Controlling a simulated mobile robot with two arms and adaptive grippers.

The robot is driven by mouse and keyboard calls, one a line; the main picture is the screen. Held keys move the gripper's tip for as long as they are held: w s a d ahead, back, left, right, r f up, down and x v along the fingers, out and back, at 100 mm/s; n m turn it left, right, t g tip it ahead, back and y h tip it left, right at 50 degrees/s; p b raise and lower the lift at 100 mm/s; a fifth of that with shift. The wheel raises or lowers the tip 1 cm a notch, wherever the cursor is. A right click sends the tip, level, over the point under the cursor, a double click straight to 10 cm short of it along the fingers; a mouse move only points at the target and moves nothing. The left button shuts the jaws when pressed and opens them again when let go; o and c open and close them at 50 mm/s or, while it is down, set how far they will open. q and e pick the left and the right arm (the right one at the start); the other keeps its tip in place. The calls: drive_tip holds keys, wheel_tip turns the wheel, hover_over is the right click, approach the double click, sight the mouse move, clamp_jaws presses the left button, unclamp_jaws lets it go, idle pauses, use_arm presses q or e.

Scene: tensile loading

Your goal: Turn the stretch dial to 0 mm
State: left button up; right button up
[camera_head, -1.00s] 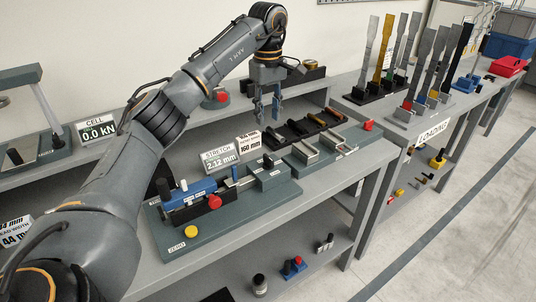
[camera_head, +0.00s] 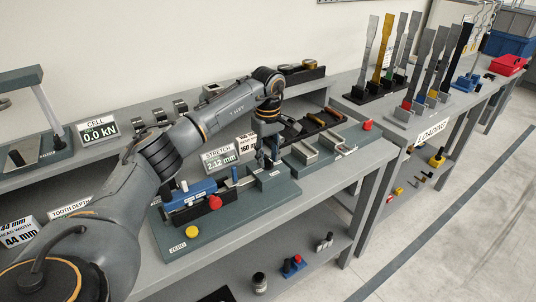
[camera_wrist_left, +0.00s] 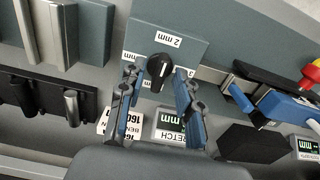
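The stretch dial (camera_wrist_left: 159,66) is a black knob with a white pointer line, on a grey-green block in the left wrist view. A "2 mm" label (camera_wrist_left: 168,40) lies above it there; labels on either side are partly covered. My left gripper (camera_wrist_left: 157,75) is open, with one finger on each side of the knob; I cannot tell whether they touch it. In the head view my left gripper (camera_head: 268,160) is low at the block and hides the dial. The stretch display (camera_head: 220,157) reads 2.12 mm. My right gripper is not in view.
Left of the block in the head view are a blue gauge body (camera_head: 188,194), a red knob (camera_head: 215,202) and a yellow ZERO button (camera_head: 192,232). Behind stands a 160 mm sign (camera_head: 246,145). Metal fixtures (camera_head: 305,152) and a red knob (camera_head: 367,125) are to the right.

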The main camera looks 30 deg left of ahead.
use_arm(q)
drive_tip(key=shift+c, duration=0.2)
clamp_jaws()
